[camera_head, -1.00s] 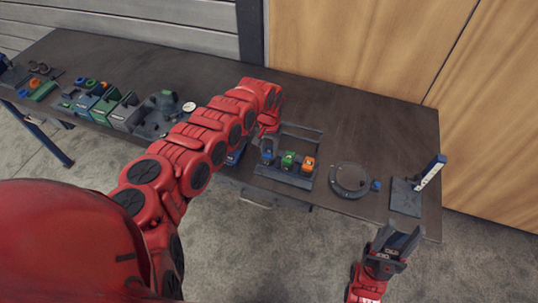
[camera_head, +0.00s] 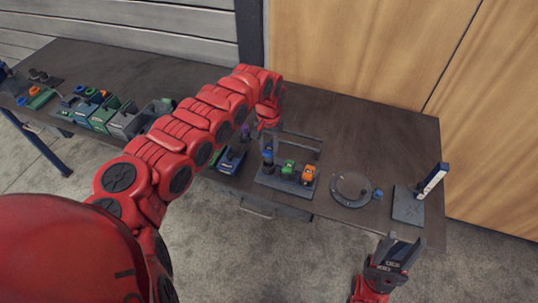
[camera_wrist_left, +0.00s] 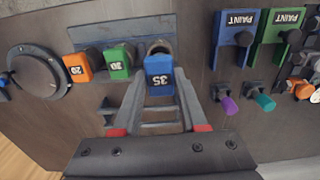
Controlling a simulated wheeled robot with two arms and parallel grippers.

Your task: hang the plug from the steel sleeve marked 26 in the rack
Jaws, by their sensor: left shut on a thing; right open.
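In the left wrist view the orange tag (camera_wrist_left: 77,68) reads 20 or 26, and the green tag (camera_wrist_left: 119,65) reads 30. My left gripper (camera_head: 267,143) is shut on a blue-tagged piece (camera_head: 267,158), marked 35 (camera_wrist_left: 158,76), at the rack's left end. I cannot tell plug from sleeve. My right gripper (camera_head: 402,250) is open and empty at the front right.
A round flange (camera_head: 350,188) lies right of the rack, with a small blue knob (camera_head: 378,194) beside it. A grey plate (camera_head: 408,207) with an upright post (camera_head: 433,179) stands further right. Bins labelled PAINT (camera_wrist_left: 236,35) and purple (camera_wrist_left: 228,105) and teal (camera_wrist_left: 264,103) pieces are left of the rack.

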